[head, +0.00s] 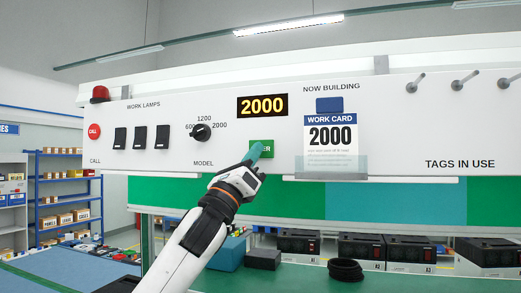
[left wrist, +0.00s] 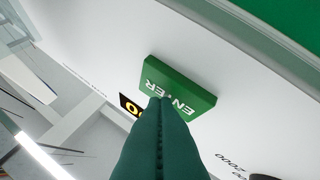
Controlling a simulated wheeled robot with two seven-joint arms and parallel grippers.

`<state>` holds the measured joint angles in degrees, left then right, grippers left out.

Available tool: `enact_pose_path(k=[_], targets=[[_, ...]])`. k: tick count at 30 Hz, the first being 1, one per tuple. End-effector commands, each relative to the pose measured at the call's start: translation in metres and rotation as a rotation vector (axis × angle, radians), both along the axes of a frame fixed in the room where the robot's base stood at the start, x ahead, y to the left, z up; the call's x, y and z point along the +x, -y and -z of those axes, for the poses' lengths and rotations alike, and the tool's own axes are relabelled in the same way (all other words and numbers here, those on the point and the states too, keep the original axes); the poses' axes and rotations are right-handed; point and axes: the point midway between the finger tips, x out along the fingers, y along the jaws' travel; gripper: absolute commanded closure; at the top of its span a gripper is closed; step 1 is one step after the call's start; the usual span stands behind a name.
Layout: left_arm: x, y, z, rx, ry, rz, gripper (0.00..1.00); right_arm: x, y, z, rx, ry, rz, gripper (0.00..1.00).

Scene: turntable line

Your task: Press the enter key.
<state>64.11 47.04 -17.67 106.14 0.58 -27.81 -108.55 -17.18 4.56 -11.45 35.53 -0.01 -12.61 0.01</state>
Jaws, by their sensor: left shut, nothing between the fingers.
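The green enter key (head: 267,150) is on the white panel, below the yellow-lit display (head: 262,105) reading 2000. My left gripper (head: 254,152) is shut and empty, its green fingertips overlapping the key's left part in the head view. In the left wrist view the enter key (left wrist: 180,92) shows with its white lettering partly hidden behind the closed fingers (left wrist: 160,105). The tips appear at or very near the key's face; I cannot tell whether they touch it. The model knob (head: 201,132) points toward 2000. My right gripper is not in view.
The work card (head: 331,137) reads 2000 and sits right of the key in a clear holder. Several black lamp switches (head: 141,138) and a red call button (head: 94,131) are at the left. Pegs (head: 458,80) stick out at upper right. Dark boxed units (head: 361,249) stand below the panel.

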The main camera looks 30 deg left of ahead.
Motion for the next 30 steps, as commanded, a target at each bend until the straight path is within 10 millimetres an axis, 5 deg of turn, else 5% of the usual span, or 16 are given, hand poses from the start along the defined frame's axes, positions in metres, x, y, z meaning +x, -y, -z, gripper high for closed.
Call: enact_pose_path(k=[18, 30], targets=[[-0.015, 0.004, 0.001, 0.001, -0.001, 0.0, 1.0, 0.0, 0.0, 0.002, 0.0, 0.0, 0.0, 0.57], [-0.052, 0.013, 0.001, 0.002, 0.0, 0.0, 1.0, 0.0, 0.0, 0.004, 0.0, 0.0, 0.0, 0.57]])
